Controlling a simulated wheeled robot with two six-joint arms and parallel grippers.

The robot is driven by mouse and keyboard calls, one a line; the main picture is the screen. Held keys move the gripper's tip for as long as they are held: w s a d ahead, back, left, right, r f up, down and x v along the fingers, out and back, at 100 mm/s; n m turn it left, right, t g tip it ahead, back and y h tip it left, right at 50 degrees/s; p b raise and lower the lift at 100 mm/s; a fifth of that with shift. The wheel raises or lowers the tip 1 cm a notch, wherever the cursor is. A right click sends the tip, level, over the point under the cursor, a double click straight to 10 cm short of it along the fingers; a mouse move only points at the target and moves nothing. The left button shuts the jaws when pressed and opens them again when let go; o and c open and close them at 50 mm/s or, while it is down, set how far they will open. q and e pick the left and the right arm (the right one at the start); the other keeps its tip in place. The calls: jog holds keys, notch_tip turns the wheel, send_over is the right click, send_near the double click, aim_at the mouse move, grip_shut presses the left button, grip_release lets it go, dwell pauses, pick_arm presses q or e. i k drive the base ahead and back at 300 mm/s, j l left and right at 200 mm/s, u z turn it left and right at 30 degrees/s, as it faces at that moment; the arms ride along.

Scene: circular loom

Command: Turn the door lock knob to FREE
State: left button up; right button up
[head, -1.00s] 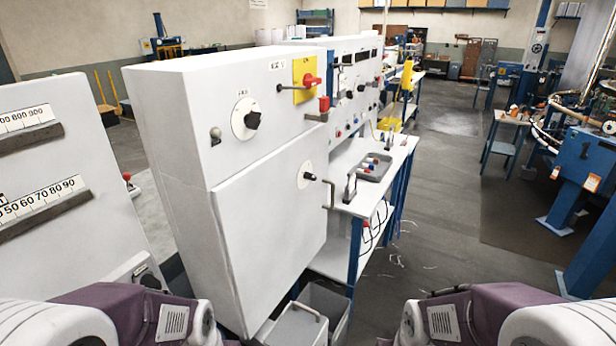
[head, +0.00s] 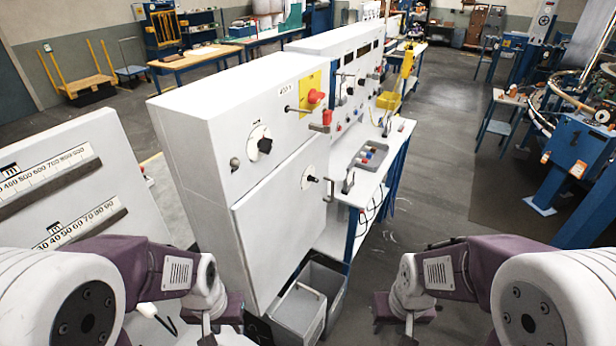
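A tall white cabinet (head: 215,125) stands ahead of me. A black knob on a round white dial (head: 311,179) sits on its lower door (head: 275,225), beside a metal door handle (head: 329,189). A larger black knob on a white dial (head: 264,145) is on the panel above the door. The lettering on both dials is too small to read. My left gripper (head: 208,328) is low in front of the cabinet, and my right gripper (head: 409,330) is low over the floor to the right. Both are cut off by the bottom edge, apart from the knobs, and their fingertips are hidden.
A red knob on a yellow plate (head: 314,96) and a red-tipped lever (head: 325,120) stick out of the cabinet. Grey bins (head: 303,312) stand below the door. A workbench with a tray (head: 368,160) adjoins on the right. A scale panel (head: 70,180) is at left.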

aim_at(277, 223)
jog(key=i+l+u, duration=0.15)
jog(key=u, duration=0.25)
jog(key=l+u, duration=0.45)
jog(key=i+l+u, duration=0.1)
jog(key=l+u, duration=0.15)
jog(key=u, duration=0.15)
